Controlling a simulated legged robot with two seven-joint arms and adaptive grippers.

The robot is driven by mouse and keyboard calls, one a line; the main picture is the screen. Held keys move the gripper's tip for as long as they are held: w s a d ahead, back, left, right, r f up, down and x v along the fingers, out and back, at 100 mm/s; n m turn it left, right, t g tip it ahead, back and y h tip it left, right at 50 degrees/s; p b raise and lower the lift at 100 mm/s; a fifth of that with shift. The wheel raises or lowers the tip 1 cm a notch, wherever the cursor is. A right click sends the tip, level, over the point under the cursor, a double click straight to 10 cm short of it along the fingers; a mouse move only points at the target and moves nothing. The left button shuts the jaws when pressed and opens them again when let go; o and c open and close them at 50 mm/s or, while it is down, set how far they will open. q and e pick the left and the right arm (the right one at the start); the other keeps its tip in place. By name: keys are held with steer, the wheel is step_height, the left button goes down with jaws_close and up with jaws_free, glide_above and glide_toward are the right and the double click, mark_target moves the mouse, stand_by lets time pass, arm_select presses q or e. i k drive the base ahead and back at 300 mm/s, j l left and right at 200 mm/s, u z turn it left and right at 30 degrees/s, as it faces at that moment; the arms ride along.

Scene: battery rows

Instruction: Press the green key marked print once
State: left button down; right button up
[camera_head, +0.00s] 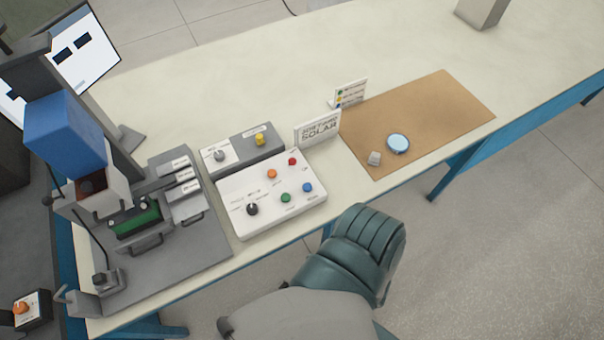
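A white control panel (244,222) lies on the table left of the picture's middle. On it sit a green key (286,198), a blue key (308,187), an orange key (272,174), a red key (292,161) and a black knob (252,209). The small print beside the keys is too small to read, so I cannot confirm which is marked print. The green key is uncovered, and nothing touches it. Neither of my grippers shows in the head view.
A grey press-like machine with a blue block (65,130) stands left of the panel. A grey box (240,149) with a knob and yellow button lies behind it. A sign (318,130) reads "SOLAR". A brown mat (440,105) lies right.

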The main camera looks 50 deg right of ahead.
mark_target(286, 198)
steer(key=z, duration=1.55)
